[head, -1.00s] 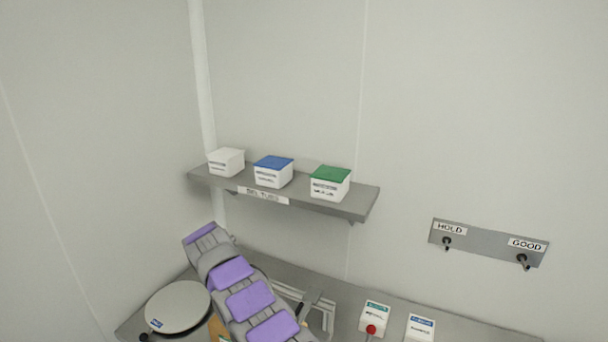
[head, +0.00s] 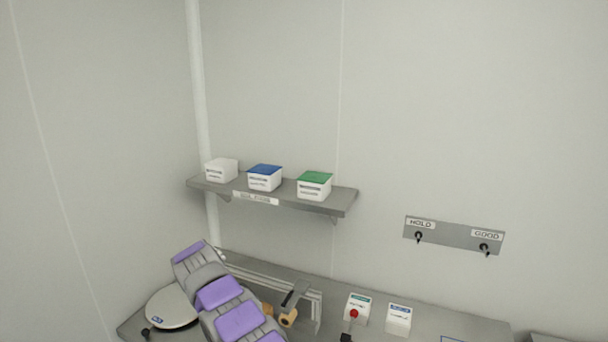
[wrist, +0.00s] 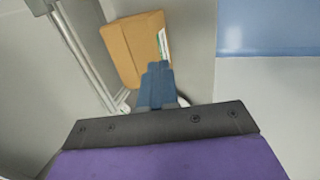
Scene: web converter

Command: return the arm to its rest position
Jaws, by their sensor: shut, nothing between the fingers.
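My arm, with purple pads, reaches up from the bottom of the head view at the lower left, over the grey bench. My gripper (wrist: 154,84) shows in the wrist view as blue fingers held together, shut with nothing between them. Its fingertips are not clearly seen in the head view. Beyond the fingers in the wrist view is a brown cardboard-like block (wrist: 135,50) with a white label on its side. I cannot tell whether the fingers touch it.
A wall shelf (head: 335,203) holds a white box (head: 221,170), a blue-lidded box (head: 265,178) and a green-lidded box (head: 314,187). A round plate (head: 170,308) sits left of my arm. A red-knobbed box (head: 356,309) and a HOLD/GOOD hook panel (head: 453,236) are to the right.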

